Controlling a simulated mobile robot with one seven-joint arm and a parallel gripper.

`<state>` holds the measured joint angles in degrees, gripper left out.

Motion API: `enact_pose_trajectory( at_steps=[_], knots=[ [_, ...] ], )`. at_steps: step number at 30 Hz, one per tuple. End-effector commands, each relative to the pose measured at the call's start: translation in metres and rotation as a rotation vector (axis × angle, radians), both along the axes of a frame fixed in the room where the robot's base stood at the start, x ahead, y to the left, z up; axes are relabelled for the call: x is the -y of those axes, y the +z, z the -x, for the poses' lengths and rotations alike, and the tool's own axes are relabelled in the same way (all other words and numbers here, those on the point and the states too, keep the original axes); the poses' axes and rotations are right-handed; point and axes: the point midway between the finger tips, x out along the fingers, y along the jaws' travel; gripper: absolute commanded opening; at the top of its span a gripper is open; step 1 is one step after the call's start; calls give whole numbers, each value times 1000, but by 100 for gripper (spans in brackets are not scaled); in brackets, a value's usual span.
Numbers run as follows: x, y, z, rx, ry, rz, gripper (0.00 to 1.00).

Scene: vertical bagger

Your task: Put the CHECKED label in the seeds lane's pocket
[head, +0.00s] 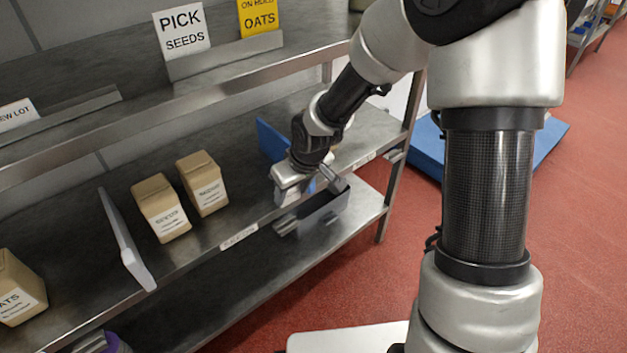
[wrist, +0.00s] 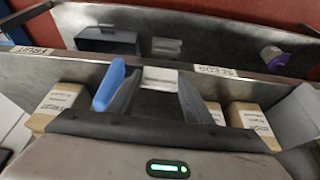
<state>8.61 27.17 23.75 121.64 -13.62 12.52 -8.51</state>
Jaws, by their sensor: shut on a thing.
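My gripper (head: 318,187) is at the front edge of the middle shelf, beside the blue divider (head: 272,142). In the wrist view its fingers (wrist: 155,95) are shut on a small pale card (wrist: 160,78), taken as the CHECKED label; its print is too small to read. The card is held near the shelf edge, left of the edge strip reading SEEDS (wrist: 215,72), which also shows in the head view (head: 238,236). Two tan seeds cartons (head: 160,208) (head: 203,183) stand left of my gripper in the head view. I cannot make out an empty pocket.
A white divider (head: 125,240) and an OATS carton (head: 15,288) stand further left. A dark open bin (head: 325,208) is below my gripper. PICK SEEDS (head: 182,28) and ON HOLD OATS (head: 260,15) signs stand on the upper shelf, which overhangs the cartons.

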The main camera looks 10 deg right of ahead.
Motion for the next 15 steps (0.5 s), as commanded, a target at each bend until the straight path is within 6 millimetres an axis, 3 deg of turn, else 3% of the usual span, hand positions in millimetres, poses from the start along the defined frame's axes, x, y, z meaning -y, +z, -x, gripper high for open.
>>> enact_pose_trajectory(
  at_steps=[1, 15],
  knots=[
    [-5, -12, -1, 1, 14, -3, 25],
    [-11, -41, 0, 2, 36, -6, 25]
  ],
)
